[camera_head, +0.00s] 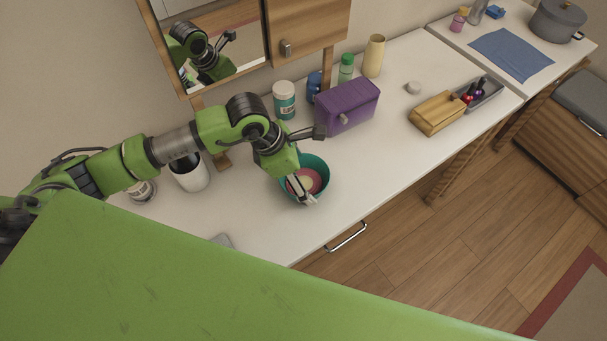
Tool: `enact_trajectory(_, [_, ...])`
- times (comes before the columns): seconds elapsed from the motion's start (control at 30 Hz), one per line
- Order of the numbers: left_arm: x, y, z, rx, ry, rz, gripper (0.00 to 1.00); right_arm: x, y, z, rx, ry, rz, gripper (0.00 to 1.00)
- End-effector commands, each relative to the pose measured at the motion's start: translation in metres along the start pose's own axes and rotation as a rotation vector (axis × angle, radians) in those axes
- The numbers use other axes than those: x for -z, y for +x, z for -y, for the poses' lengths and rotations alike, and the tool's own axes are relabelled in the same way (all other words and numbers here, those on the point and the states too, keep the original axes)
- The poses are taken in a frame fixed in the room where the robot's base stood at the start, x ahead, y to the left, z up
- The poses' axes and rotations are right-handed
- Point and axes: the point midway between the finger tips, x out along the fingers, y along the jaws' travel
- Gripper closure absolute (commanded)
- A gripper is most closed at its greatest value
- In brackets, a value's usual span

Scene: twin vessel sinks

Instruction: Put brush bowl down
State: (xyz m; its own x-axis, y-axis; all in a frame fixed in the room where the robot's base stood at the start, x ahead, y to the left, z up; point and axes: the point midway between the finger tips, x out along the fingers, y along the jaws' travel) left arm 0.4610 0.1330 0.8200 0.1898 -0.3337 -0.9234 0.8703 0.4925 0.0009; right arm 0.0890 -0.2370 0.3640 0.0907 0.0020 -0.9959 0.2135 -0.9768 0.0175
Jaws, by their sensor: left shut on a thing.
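The teal bowl (317,161) is at the middle of the white counter, with something pink and cream-coloured inside it. My left gripper (304,193) points down at the bowl's near-left side and is shut on the bowl. The gripper covers part of the bowl's rim. I cannot tell whether the bowl's base touches the counter. My right gripper does not show.
A purple box (347,106) stands close behind the bowl. A white-and-teal jar (284,101) and a white cup (191,176) stand along the back. A wooden box (437,115) lies further right. The white counter (370,165) is clear right of the bowl.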

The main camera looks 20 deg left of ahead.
Motion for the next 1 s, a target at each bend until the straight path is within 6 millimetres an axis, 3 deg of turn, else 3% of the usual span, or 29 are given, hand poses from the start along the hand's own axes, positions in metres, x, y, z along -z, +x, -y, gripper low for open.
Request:
enact_trajectory(0.07, [0.001,0.003,0.0,0.0,0.0,0.0,0.45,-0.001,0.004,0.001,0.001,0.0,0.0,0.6])
enact_trajectory(0.1, [0.001,0.003,0.0,0.0,0.0,0.0,0.17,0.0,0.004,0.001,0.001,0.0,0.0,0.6])
enact_trajectory(0.17, [0.001,0.002,0.0,0.0,0.0,0.0,0.06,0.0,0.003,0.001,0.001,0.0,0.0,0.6])
enact_trajectory(0.63, [0.0,-0.005,-0.001,-0.002,0.001,0.0,0.06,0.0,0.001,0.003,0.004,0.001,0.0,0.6])
enact_trajectory(1.0, [0.001,-0.08,-0.002,-0.005,0.002,0.001,0.06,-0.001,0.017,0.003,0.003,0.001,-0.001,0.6])
